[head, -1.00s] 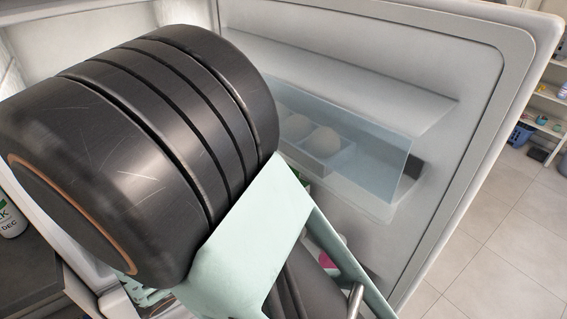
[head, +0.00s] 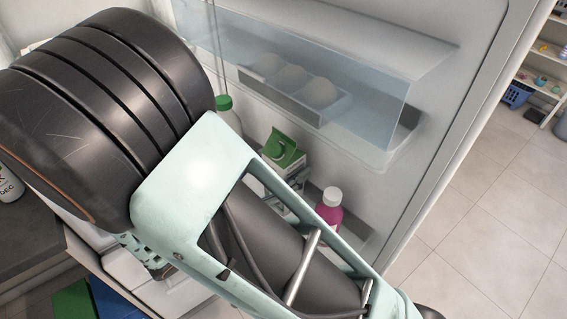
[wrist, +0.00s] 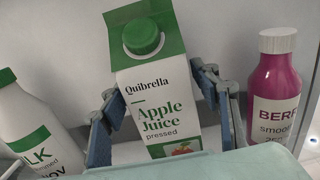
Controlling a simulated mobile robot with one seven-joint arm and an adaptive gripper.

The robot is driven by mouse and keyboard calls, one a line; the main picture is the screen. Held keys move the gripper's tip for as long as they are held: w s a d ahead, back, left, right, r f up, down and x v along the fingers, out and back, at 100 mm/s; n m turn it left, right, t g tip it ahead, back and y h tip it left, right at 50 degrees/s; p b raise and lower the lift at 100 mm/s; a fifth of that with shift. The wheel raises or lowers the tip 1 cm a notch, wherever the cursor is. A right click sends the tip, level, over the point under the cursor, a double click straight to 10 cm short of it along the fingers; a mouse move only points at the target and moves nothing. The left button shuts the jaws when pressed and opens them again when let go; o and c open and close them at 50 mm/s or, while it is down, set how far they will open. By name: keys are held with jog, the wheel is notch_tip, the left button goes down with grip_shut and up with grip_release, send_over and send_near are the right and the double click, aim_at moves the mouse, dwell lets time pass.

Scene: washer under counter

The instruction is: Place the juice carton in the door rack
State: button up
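The juice carton, white with a green top and cap, is in the wrist view (wrist: 155,95), labelled Apple Juice. In the head view the carton (head: 284,148) shows its top between two bottles low on the open fridge door; my arm hides its lower part. My gripper (wrist: 152,92) has its blue fingers on either side of the carton, spread with small gaps beside it, so it looks open. The door rack (head: 352,238) is mostly hidden behind my arm. The carton's base is hidden, so I cannot see how it rests.
A milk bottle (wrist: 30,130) stands left of the carton and a pink berry bottle (wrist: 276,90) right of it. An upper door bin (head: 385,150) with eggs (head: 318,92) is above. Tiled floor (head: 490,220) is open at right; a shelf (head: 545,85) stands farther back.

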jog(key=shift+o, duration=0.6)
jog(key=shift+r, duration=0.1)
jog(key=shift+s+a, duration=0.1)
jog(key=shift+a, duration=0.05)
jog(key=b+v, duration=0.1)
jog(key=v, duration=1)
jog(key=shift+s+a, duration=0.2)
jog(key=shift+s, duration=0.05)
